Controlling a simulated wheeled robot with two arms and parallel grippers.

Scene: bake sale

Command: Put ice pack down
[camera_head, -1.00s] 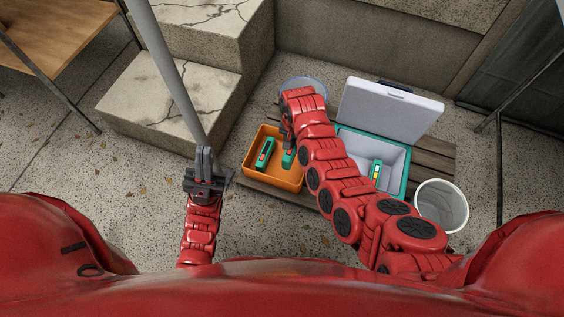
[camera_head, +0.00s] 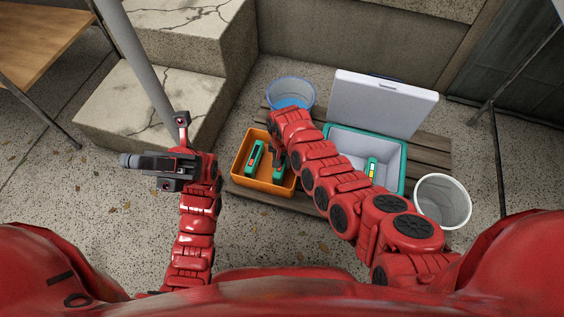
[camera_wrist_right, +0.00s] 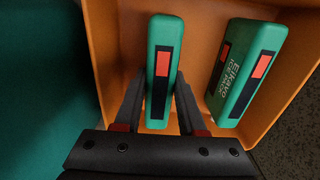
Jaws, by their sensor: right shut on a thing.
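My right gripper (camera_head: 279,158) reaches down into the orange bin (camera_head: 238,170). In the right wrist view its fingers (camera_wrist_right: 160,108) are shut on a green ice pack (camera_wrist_right: 164,60) with a black and red label. That pack stands upright inside the bin (camera_wrist_right: 103,45); I cannot tell if it touches the floor. A second green ice pack (camera_head: 255,154) leans in the bin beside it, apart from it, and shows in the wrist view (camera_wrist_right: 243,75). Another ice pack (camera_head: 372,172) is in the open teal cooler (camera_head: 402,178). My left gripper (camera_head: 130,160) is empty, its fingers together, pointing left.
A blue-rimmed clear bucket (camera_head: 290,90) stands behind the bin, and a white bucket (camera_head: 443,200) right of the cooler. The containers sit on or by a wooden slatted pallet (camera_head: 430,150). Stone steps (camera_head: 150,95) and a grey pole (camera_head: 140,60) are at the left.

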